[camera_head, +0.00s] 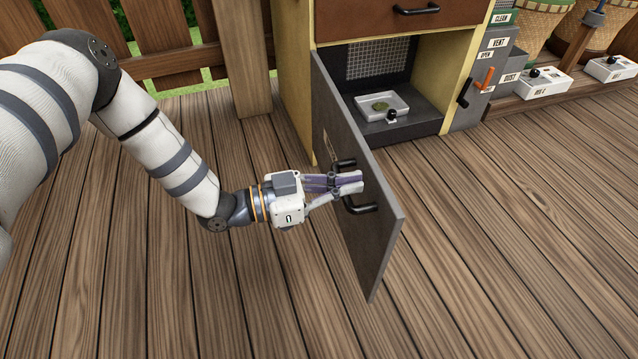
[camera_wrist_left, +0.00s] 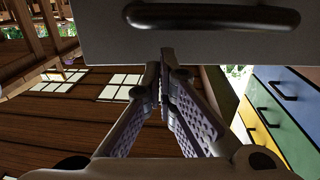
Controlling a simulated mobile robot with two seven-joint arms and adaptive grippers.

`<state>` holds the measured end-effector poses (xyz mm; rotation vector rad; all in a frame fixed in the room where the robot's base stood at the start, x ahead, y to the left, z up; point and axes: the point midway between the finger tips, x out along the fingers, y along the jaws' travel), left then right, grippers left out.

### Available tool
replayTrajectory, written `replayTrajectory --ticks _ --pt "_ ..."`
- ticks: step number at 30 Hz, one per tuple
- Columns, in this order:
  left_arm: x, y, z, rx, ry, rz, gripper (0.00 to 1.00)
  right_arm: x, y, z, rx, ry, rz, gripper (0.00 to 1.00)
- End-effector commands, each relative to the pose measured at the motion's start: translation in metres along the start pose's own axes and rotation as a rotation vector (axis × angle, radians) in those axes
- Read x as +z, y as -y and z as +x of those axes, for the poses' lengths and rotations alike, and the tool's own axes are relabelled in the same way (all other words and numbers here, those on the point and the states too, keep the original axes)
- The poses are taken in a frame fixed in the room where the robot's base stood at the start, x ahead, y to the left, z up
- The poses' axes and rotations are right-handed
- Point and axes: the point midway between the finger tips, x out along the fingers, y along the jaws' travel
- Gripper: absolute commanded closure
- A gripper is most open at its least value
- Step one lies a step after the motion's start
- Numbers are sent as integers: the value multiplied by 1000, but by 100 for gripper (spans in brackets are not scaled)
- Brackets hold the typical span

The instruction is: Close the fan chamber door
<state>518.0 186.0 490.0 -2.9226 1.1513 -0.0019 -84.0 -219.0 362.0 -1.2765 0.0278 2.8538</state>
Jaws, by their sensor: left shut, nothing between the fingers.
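The fan chamber door (camera_head: 335,135) is a dark grey panel hinged at the left side of the chamber opening and standing wide open. Its black handle (camera_head: 362,208) is on the face toward my left gripper. The door (camera_wrist_left: 100,48) and handle (camera_wrist_left: 212,15) also fill the top of the left wrist view. My left gripper (camera_head: 360,182) is shut and empty, its fingertips at the door face beside the handle; I cannot tell whether they touch it. In the left wrist view the fingers (camera_wrist_left: 164,58) are together below the handle. My right gripper is not in view.
The open chamber (camera_head: 425,110) holds a white tray (camera_head: 397,105) with green material and a mesh back. A drawer (camera_head: 385,20) is above it. A grey panel with levers (camera_head: 484,80) stands at its right. Wooden deck (camera_head: 480,260) is clear in front.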

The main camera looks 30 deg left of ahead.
Motion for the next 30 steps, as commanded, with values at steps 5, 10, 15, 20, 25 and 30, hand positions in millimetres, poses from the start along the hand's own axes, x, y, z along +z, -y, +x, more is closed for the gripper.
replayTrajectory --ticks 5,10,15,20,25,30 --pt "1 0 19 0 1 0 100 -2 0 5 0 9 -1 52" --pt "0 0 23 0 1 1 100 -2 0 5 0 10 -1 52" --pt "0 0 22 0 1 1 100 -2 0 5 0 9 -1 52" --pt "0 0 27 -8 0 -1 100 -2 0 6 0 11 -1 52" --pt "1 -3 53 -52 0 -2 100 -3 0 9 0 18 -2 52" --pt "2 -4 106 -155 -1 -3 100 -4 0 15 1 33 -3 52"
